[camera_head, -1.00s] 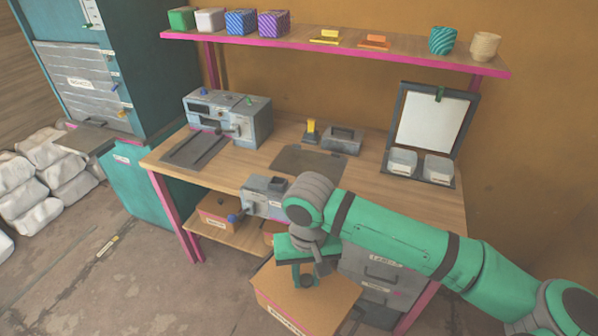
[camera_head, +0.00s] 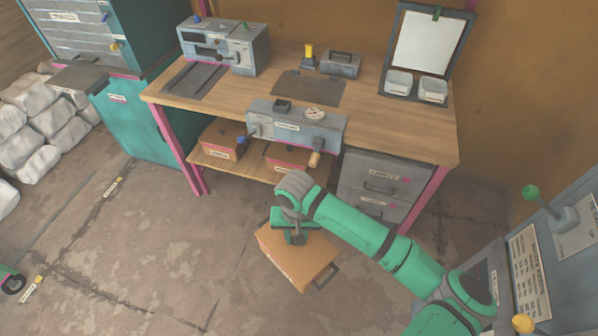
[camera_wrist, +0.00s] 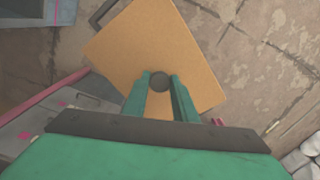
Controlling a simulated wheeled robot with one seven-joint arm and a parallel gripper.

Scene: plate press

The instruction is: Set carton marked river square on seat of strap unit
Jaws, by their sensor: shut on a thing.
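My gripper (camera_head: 297,238) is shut on the dark round knob (camera_wrist: 160,82) on top of a brown carton (camera_head: 316,260). The carton hangs tilted in the picture over open floor in front of the bench, with a dark handle at its right side. In the wrist view the carton's flat tan top (camera_wrist: 145,38) lies beyond the two green fingers (camera_wrist: 160,92). The marking on its front cannot be read. I cannot tell which unit here is the strap unit, and no seat can be made out.
A wooden bench (camera_head: 395,130) bears a grey machine (camera_head: 225,45) and a front unit with knobs (camera_head: 297,124). Two cartons (camera_head: 222,138) sit on its lower shelf, beside grey drawers (camera_head: 380,187). A blue-grey panel with levers (camera_head: 560,215) stands at right.

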